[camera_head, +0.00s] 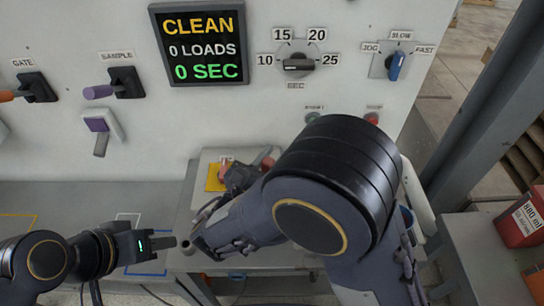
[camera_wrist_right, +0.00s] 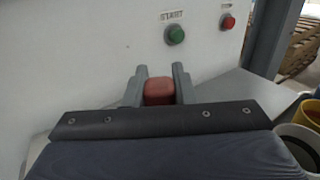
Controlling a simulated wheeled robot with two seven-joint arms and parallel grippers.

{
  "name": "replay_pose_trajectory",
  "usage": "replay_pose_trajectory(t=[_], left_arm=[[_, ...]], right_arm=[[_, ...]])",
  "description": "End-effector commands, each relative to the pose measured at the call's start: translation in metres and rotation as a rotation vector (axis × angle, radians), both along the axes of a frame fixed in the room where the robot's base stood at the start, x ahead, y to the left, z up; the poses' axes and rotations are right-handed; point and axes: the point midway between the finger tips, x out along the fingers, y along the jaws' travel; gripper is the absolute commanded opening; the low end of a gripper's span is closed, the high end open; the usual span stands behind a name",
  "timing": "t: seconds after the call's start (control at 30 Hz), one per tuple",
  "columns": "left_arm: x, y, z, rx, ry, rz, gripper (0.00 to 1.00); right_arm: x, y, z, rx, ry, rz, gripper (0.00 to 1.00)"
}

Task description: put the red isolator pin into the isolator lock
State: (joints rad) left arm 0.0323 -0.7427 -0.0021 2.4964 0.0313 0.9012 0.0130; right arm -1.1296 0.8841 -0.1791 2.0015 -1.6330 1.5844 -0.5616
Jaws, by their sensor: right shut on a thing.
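The red isolator pin (camera_wrist_right: 158,92) is between the two grey fingers of my right gripper (camera_wrist_right: 159,90) in the right wrist view. In the head view, my right gripper (camera_head: 232,176) is beside a yellow plate (camera_head: 214,180) on a pale panel. The plate may belong to the isolator lock, but I cannot tell. My right arm hides much of that area. My left gripper (camera_head: 166,243) is at lower left, away from the pin. Whether its fingers are apart does not show.
The white wall panel carries a CLEAN display (camera_head: 202,47), a timer knob (camera_head: 298,65), a blue speed switch (camera_head: 396,65) and levers at left. The green START button (camera_wrist_right: 175,35) and a red button (camera_wrist_right: 228,22) are above my right gripper. A red container (camera_head: 522,220) stands at right.

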Motion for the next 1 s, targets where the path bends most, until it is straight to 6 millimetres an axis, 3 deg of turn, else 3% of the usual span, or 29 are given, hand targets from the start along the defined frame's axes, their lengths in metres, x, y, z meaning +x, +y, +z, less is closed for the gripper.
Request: replay_pose_trajectory(t=[0.37, 0.4, 0.57, 0.87, 1.0], left_arm=[[0.000, 0.000, -0.008, 0.000, 0.000, 0.000, 0.36], [0.000, 0.000, -0.007, 0.000, 0.000, 0.000, 0.36], [0.000, 0.000, -0.007, 0.000, 0.000, 0.000, 0.36], [0.000, 0.000, -0.007, 0.000, 0.000, 0.000, 0.36], [0.000, 0.000, -0.010, 0.000, 0.000, 0.000, 0.36]], right_arm=[[0.000, 0.000, -0.010, 0.000, 0.000, 0.000, 0.00], [0.000, 0.000, -0.009, 0.000, 0.000, 0.000, 0.28], [0.000, 0.000, -0.009, 0.000, 0.000, 0.000, 0.49], [-0.002, 0.001, -0.009, 0.000, 0.000, 0.001, 0.49], [-0.016, 0.010, -0.010, 0.001, -0.001, 0.005, 0.49]])
